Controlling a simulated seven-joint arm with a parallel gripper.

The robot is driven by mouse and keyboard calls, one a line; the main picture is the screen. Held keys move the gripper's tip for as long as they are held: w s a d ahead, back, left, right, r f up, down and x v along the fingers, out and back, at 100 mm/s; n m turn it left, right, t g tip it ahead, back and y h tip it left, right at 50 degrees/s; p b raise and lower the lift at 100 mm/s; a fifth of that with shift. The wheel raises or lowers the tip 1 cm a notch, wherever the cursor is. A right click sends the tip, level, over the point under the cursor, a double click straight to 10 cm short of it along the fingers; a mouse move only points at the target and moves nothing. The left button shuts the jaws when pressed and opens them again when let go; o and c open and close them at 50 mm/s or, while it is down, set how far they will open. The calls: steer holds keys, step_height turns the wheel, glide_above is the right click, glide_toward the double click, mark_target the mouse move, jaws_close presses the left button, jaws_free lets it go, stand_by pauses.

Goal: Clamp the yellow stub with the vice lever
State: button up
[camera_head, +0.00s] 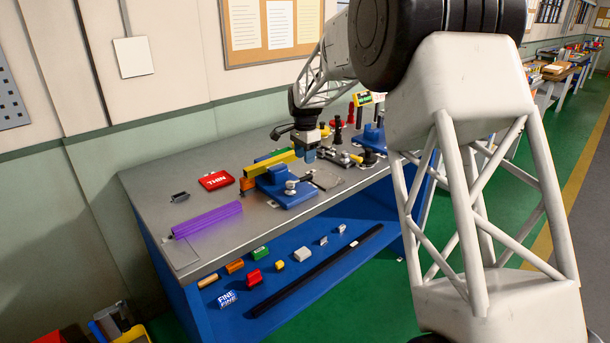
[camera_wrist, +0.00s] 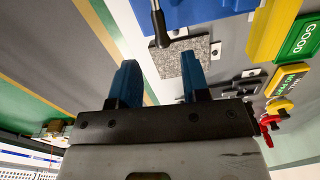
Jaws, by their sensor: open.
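The blue vice (camera_head: 285,190) stands on the bench, and part of a blue body (camera_wrist: 205,12) shows at the top of the wrist view. A long yellow piece (camera_head: 268,163), seemingly the stub, lies along the vice's far side; I cannot tell whether it sits in the jaws. The vice lever (camera_head: 299,181) sticks out to the right of the vice. A dark-tipped rod (camera_wrist: 160,28), likely this lever, shows in the wrist view beyond my fingertips. My gripper (camera_head: 310,155) is open and empty, above and right of the vice; its blue fingers (camera_wrist: 158,80) are apart.
A purple profile (camera_head: 207,220) and a red THIN block (camera_head: 216,181) lie left of the vice. A grey plate (camera_head: 327,179) lies right of it. Posts and fittings (camera_head: 350,130) crowd the bench's far right.

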mark_target(305, 176)
steer(key=shift+f, duration=3.75)
jaws_close()
